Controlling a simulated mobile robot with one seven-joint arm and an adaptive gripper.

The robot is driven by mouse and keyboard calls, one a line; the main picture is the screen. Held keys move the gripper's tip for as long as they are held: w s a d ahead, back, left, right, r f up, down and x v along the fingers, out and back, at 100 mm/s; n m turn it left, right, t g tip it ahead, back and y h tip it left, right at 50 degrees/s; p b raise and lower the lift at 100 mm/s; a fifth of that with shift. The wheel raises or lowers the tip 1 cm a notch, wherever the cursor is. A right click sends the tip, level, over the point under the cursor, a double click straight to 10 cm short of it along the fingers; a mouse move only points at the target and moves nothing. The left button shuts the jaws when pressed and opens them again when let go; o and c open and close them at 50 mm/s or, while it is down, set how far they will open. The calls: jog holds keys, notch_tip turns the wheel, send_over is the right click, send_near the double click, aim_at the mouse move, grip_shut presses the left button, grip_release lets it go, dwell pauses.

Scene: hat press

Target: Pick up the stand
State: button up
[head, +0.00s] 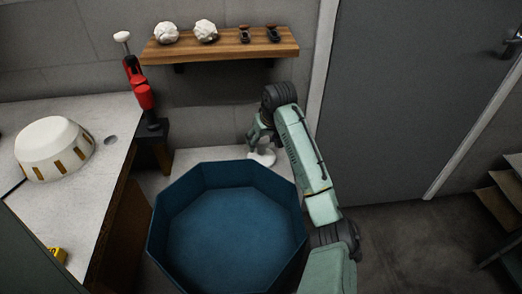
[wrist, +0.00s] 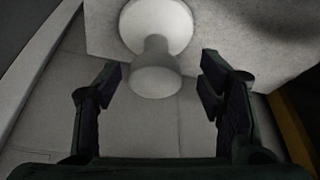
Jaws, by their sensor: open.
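A small white stand (head: 263,158) with a round base sits on the pale surface behind the blue bin. In the wrist view the stand (wrist: 155,75) shows a wide round disc and a narrower neck ending in a rounded end that points toward me. My gripper (head: 257,135) is at the stand in the head view, with the arm coming in from the right. In the wrist view my gripper (wrist: 160,84) is open, with one finger on each side of the rounded end. Gaps show on both sides, so the fingers are not touching it.
A large blue octagonal bin (head: 168,232) stands in front. A wooden shelf (head: 222,48) with white crumpled balls and dark tools hangs above. A worktop (head: 85,150) with a white slotted bowl (head: 52,145) and a red tool (head: 138,85) is at left. A grey door (head: 415,90) is at right.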

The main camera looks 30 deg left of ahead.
jog(key=shift+w+p+x, duration=0.1)
jog(key=shift+p+x, duration=0.35)
jog(key=shift+x, duration=0.9)
jog(key=shift+w+p+x, duration=0.15)
jog(key=shift+p+x, duration=0.3)
jog(key=shift+x, duration=0.95)
jog(key=shift+d, duration=0.1)
jog(key=shift+r, duration=0.1)
jog(key=shift+c, duration=0.5)
jog(key=c, duration=1)
jog(key=shift+c, duration=0.2)
